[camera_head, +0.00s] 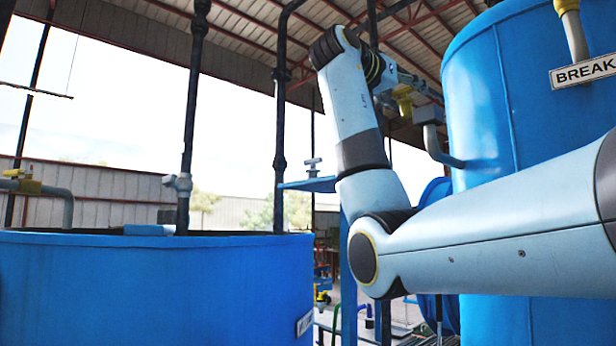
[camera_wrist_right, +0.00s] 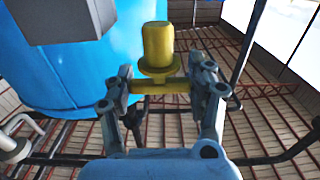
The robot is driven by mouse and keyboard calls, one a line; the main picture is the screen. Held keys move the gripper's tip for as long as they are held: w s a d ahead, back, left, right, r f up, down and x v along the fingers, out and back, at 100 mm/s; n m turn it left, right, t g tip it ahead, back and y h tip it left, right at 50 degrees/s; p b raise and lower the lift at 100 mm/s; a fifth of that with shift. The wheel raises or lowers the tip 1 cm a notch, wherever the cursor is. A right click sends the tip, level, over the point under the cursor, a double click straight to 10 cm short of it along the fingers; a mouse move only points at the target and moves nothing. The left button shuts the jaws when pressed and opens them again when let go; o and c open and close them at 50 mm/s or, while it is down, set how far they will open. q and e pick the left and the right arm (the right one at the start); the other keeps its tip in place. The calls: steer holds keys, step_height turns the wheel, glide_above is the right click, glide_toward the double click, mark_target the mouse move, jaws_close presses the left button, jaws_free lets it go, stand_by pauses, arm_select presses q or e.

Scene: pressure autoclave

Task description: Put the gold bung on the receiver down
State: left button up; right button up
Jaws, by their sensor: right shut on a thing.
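The gold bung (camera_wrist_right: 158,46) is a rounded cylinder with a flange and a crossbar, in the middle of the right wrist view. My right gripper (camera_wrist_right: 159,87) is shut on the crossbar, one finger at each end. In the head view the gripper (camera_head: 405,82) is high up beside the big blue tank, partly behind my own arm, and the bung (camera_head: 403,101) shows small below it. A grey block (camera_head: 428,114) on a bent pipe is close to the right of the bung; I cannot tell whether it is the receiver or whether they touch. My left gripper is out of view.
A tall blue tank (camera_head: 480,110) with a BREAK sign (camera_head: 585,71) stands at the right. A wide blue vat (camera_head: 150,290) fills the lower left. Open air lies left of my right arm.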

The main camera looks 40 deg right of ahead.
steer(key=w+a+f+p, duration=0.1)
steer(key=w+f, duration=0.1)
steer(key=w, duration=0.1)
steer(key=w+a+f+p, duration=0.1)
steer(key=w+f+p, duration=0.1)
steer(key=w, duration=0.2)
steer(key=w+a+f+p, duration=0.1)
steer(key=w+f, duration=0.2)
steer(key=w, duration=0.1)
steer(key=shift+a+f, duration=0.1)
steer(key=shift+a, duration=0.15)
step_height(320, 180, down, 4)
steer(key=shift+w+f+p, duration=0.1)
steer(key=shift+p, duration=1)
steer(key=shift+f, duration=0.15)
steer(key=o, duration=1.2)
